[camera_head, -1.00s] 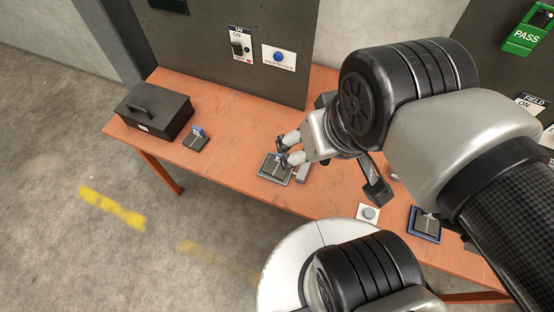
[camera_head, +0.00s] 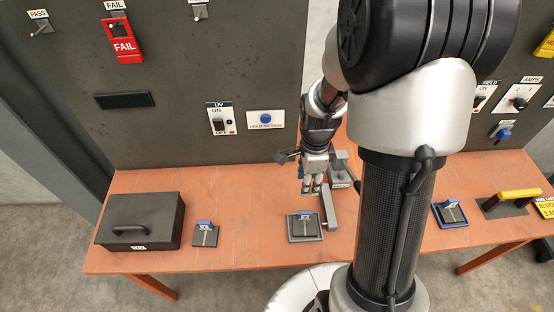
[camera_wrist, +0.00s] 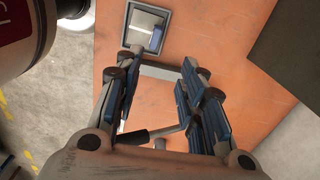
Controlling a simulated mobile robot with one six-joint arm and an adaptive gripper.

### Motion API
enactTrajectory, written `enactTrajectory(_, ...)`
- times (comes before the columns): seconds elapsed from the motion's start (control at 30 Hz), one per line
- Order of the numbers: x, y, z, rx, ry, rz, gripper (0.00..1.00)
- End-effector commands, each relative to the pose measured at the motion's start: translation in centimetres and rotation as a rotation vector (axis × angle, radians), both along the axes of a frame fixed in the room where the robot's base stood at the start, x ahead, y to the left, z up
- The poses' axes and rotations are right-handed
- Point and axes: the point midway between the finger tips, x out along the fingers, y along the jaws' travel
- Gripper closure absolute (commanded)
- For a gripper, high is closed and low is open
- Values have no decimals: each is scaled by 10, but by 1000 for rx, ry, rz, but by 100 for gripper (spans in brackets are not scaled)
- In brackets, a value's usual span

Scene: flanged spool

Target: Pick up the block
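Which thing the task means by the block is not certain. A grey square piece with a blue part sits in a dark-rimmed tray (camera_head: 291,237) on the orange table. The blue part (camera_head: 304,215) stands at its back edge. This tray also shows at the top of the wrist view (camera_wrist: 131,38). My gripper (camera_head: 311,190) is just behind and above it in the head view, pointing down. In the wrist view my gripper (camera_wrist: 162,62) has its fingers spread, with nothing visibly held between them. The tray lies beyond the fingertips.
A similar grey and blue piece (camera_head: 206,236) lies left, beside a black case (camera_head: 140,222). Another (camera_head: 450,214) is at the right, near a yellow-handled item (camera_head: 519,194). A grey bracket (camera_head: 328,208) stands close to my gripper. A dark panel (camera_head: 180,130) rises behind the table.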

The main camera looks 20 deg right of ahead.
Motion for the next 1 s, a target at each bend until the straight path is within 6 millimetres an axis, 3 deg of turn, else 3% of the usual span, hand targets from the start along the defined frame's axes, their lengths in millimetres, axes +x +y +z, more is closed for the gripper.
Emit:
enactTrajectory(0.23, 0, -4, -34, 6, 17, -76, 63)
enactTrajectory(0.6, -1, -4, -114, 6, 17, -73, 63)
enactTrajectory(0.73, -1, -4, -131, 5, 15, -73, 63)
enactTrajectory(1.0, -2, -5, -145, 5, 14, -72, 63)
